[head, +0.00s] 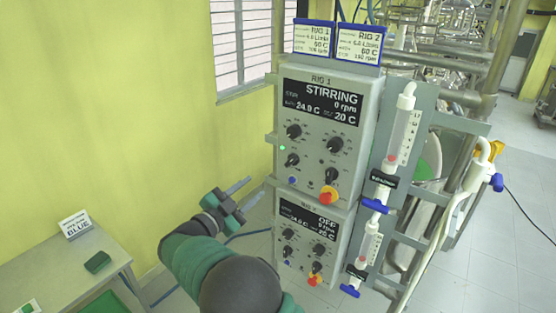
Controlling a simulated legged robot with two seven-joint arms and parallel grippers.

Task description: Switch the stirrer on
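The RIG 1 control box (312,172) hangs on the frame at centre. Its display (321,103) reads STIRRING, 0 rpm, with a lit green lamp (282,148) at its left edge. It has several black knobs, a blue button (292,180) and a red-and-yellow switch (328,195). Below it the second control box (297,268) has a display reading OFF.
Two blue-framed signs (336,41) for RIG 1 and RIG 2 stand on top. Flow tubes with blue valves (375,205) and a white hose (448,215) are at the right. A table (50,265) with a BLUE card stands lower left. Floor between table and boxes is mostly clear.

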